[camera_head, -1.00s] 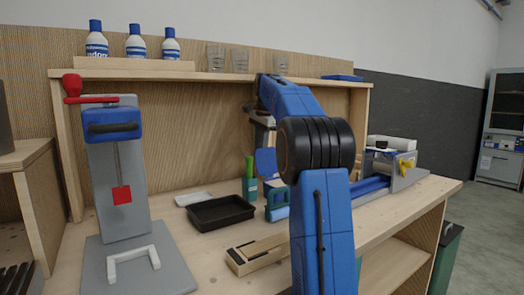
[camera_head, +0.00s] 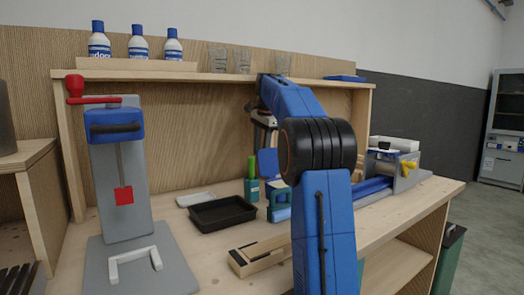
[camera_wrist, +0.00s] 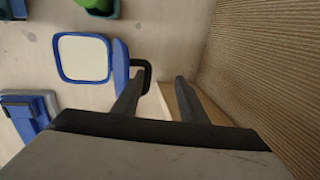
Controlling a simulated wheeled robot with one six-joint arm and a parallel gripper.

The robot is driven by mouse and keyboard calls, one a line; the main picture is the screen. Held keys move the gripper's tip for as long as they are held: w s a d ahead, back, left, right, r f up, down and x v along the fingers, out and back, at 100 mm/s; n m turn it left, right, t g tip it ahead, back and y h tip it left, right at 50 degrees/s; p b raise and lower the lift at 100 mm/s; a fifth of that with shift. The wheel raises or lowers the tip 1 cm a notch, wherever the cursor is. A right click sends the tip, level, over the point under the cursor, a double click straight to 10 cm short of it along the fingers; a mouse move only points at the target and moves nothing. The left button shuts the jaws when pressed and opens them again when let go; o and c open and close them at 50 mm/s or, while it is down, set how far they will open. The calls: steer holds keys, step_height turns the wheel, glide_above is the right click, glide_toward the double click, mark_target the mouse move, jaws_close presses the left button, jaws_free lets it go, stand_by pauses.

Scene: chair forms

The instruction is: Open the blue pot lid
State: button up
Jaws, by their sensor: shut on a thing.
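The blue pot (camera_wrist: 62,58) shows in the wrist view as a rounded square blue rim around a pale inside, seen from above. Its blue lid (camera_wrist: 120,66) stands edge-on at the pot's right side, tipped up off the opening, with a black loop handle (camera_wrist: 148,78) on its outer face. In the head view the upright blue lid (camera_head: 268,162) shows left of my arm; the pot is mostly hidden there. My gripper (camera_wrist: 160,80) is shut on the lid's handle, which lies between the fingertips, nearer the left finger.
A wooden frame (camera_head: 258,255) lies in front. A grey press with a red handle (camera_head: 88,98) stands at left. The ribbed back wall (camera_wrist: 270,70) is close to the right finger.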

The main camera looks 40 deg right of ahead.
steer(key=v, duration=0.6)
steer(key=shift+w+a, duration=0.1)
steer(key=shift+w, duration=0.1)
steer(key=shift+v, duration=0.75)
steer(key=shift+s, duration=0.15)
